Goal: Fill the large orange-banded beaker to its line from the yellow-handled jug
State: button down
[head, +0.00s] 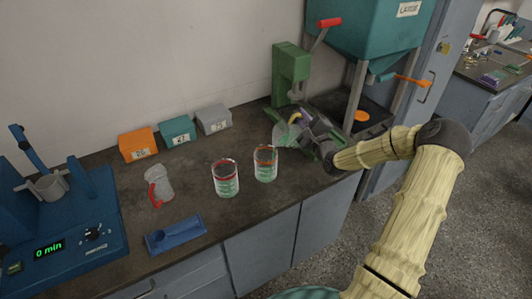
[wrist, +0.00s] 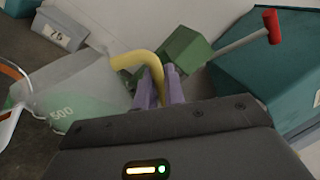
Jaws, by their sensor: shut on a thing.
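My gripper (head: 298,121) is shut on the yellow handle of the clear jug (head: 283,135), at the right of the beakers in the head view. In the wrist view its purple fingers (wrist: 160,88) close around the yellow handle (wrist: 143,60), and the jug body (wrist: 90,88) shows a 500 mark. The orange-banded beaker (head: 265,164) stands upright on the bench, left of and nearer than the jug. Its rim and orange band show at the left edge of the wrist view (wrist: 12,72). I cannot tell the liquid levels or how far the jug is tilted.
A red-banded beaker (head: 226,180) stands just left of the orange-banded one. A red-handled jug (head: 159,187), a blue tray (head: 175,234) and three small bins (head: 177,131) are further left. A green press (head: 291,72) and teal hopper (head: 370,35) stand behind my gripper.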

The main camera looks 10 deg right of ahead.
jog(key=shift+s+a+r+n+b, duration=0.2)
jog(key=shift+a+r+n+b, duration=0.1)
jog(key=shift+a+r+n, duration=0.4)
dwell(2.1)
jog(key=shift+d, duration=0.2)
jog(key=d+f+m, duration=0.1)
jog(key=d+f+m+p, duration=0.1)
jog(key=shift+w+f+m, duration=0.2)
jog(key=shift+w+m, duration=0.1)
jog(key=shift+m, duration=0.1)
jog(key=shift+f, duration=0.1)
jog(key=shift+a, duration=0.2)
jog(key=shift+d, duration=0.1)
